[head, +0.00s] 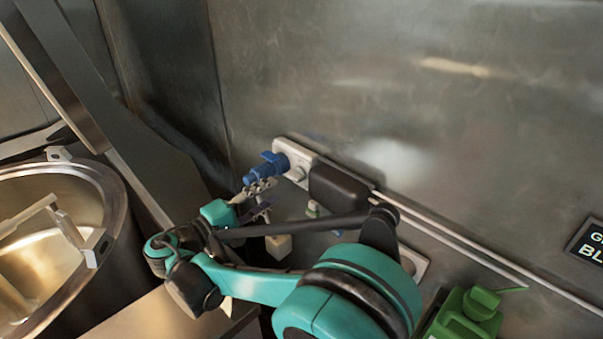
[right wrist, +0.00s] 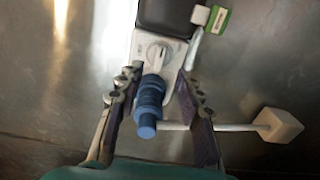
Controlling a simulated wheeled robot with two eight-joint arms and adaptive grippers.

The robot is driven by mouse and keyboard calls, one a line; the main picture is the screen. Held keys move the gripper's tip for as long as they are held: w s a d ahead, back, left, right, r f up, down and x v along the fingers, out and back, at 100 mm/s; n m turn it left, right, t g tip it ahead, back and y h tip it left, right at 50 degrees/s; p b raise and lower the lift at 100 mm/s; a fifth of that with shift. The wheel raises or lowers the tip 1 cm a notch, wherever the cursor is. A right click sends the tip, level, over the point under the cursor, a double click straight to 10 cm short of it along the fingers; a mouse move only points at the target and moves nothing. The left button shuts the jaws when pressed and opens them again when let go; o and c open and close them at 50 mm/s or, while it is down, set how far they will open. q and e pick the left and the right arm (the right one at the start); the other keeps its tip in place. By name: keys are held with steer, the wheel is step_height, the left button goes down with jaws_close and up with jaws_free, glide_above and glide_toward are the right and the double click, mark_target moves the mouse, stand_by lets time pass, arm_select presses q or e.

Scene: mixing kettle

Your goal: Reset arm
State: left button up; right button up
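My right gripper (head: 260,196) is at the wall beside a blue plug-like part (head: 262,169). The blue part sits on a pale wall box (head: 297,160). In the right wrist view the two purple-padded fingers of my right gripper (right wrist: 158,82) stand apart. The blue part (right wrist: 150,105) lies between them, with a clear gap on its right and a narrow one on its left. The pale box (right wrist: 158,52) with a round knob is just beyond the fingertips. My left gripper is in no view.
A large metal kettle bowl (head: 118,215) with a mixing arm inside stands at the left. A black box (head: 338,188) is mounted on the wall beside the pale box. A green object (head: 465,315) is at the lower right. A white cube (right wrist: 278,125) on a rod is right of the gripper.

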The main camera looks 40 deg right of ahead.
stand_by(0.5)
steer(key=s+f+n+t+y+b, duration=0.1)
steer(key=s+f+y+b, duration=0.2)
steer(key=f, duration=0.4)
steer(key=s+f+t+y+b, duration=0.1)
steer(key=s+f+y, duration=0.2)
steer(key=f+y, duration=0.3)
steer(key=s+a+f+m+t+y+b, duration=0.1)
steer(key=s+a+f+t+y+b, duration=0.1)
steer(key=a+f+y, duration=0.2)
steer(key=s+a+f+m+t+y+b, duration=0.1)
steer(key=s+a+f+t+y+b, duration=0.1)
steer(key=a+f+y, duration=0.3)
steer(key=s+a+f, duration=0.1)
steer(key=a+f, duration=0.2)
steer(key=a, duration=0.2)
steer(key=shift+s+a+f, duration=0.25)
steer(key=shift+s+a, duration=0.1)
steer(key=shift+a, duration=0.05)
